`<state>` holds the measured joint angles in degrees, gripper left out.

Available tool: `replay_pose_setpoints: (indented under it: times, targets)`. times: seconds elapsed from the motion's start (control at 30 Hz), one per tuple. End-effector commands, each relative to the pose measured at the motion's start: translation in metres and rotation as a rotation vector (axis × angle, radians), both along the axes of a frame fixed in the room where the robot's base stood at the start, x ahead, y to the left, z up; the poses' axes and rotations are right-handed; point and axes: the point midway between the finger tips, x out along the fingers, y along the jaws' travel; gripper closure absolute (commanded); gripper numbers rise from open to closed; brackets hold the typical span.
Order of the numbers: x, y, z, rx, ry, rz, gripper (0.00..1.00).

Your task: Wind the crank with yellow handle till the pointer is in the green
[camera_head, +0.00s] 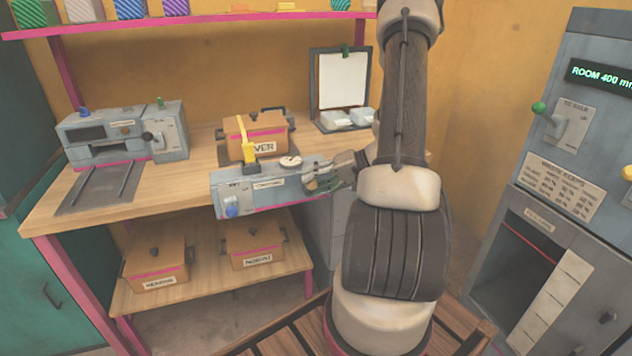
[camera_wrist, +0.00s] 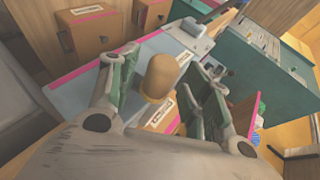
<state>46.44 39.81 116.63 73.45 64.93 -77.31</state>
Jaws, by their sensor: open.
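A grey-blue press unit (camera_head: 270,197) stands at the front edge of the bench, with a small white dial (camera_head: 290,161) on top. The dial's pointer is too small to read. A yellow upright piece (camera_head: 247,140) rises from the unit's left part; I cannot tell if it belongs to the crank. My gripper (camera_head: 322,184) is at the unit's right end. In the wrist view my gripper (camera_wrist: 162,68) is open, with a rounded tan-yellow handle (camera_wrist: 160,78) standing between its fingers. No clear grip on it shows. The crank's arm is mostly hidden.
A brown lidded box (camera_head: 256,140) stands behind the unit. Another grey machine (camera_head: 122,133) is at the bench's left, with bare wood between. Two brown boxes sit on the lower shelf (camera_head: 200,277). A tall grey cabinet (camera_head: 600,120) is at the right.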

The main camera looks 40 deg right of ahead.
Motion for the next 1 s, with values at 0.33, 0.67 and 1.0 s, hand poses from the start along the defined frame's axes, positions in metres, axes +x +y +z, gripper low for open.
replay_pose_setpoints:
  times: [0.33, 0.67, 1.0]
  targets:
    - [-0.023, -0.028, 0.021, -0.002, -0.003, -0.005, 0.51]
    - [-0.062, -0.070, 0.052, -0.001, -0.001, -0.003, 0.51]
    - [-0.070, -0.078, 0.059, 0.000, 0.000, 0.000, 0.51]
